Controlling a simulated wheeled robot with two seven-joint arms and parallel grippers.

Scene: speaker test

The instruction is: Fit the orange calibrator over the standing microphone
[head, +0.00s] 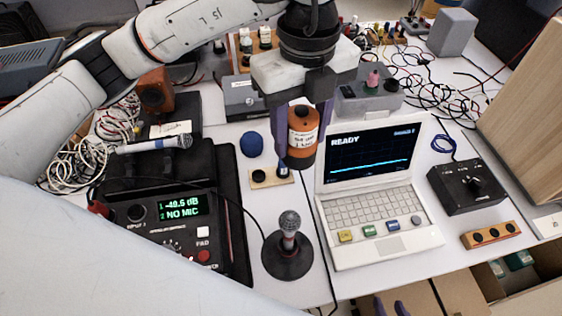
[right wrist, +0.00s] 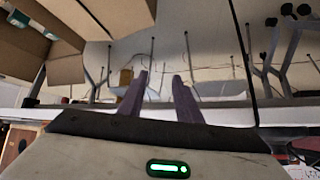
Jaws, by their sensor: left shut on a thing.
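The orange calibrator (head: 304,153), with a white label and dark ends, is roughly upright in my left gripper (head: 301,118). The gripper's purple fingers are shut on its two sides. The standing microphone (head: 289,222) has a grey mesh head and rises from a round dark base (head: 288,262) on the table. In the head view the calibrator is above and slightly right of the microphone, apart from it. My right gripper (right wrist: 160,75) is open and empty in the right wrist view. Its purple fingertips also show at the bottom of the head view (head: 391,308).
A white laptop (head: 372,240) reading READY stands right of the microphone. A black meter box (head: 175,232) reading NO MIC is on the left, with another microphone (head: 155,145) behind it. A blue foam ball (head: 251,144) and a small wooden block (head: 270,178) lie behind the standing microphone.

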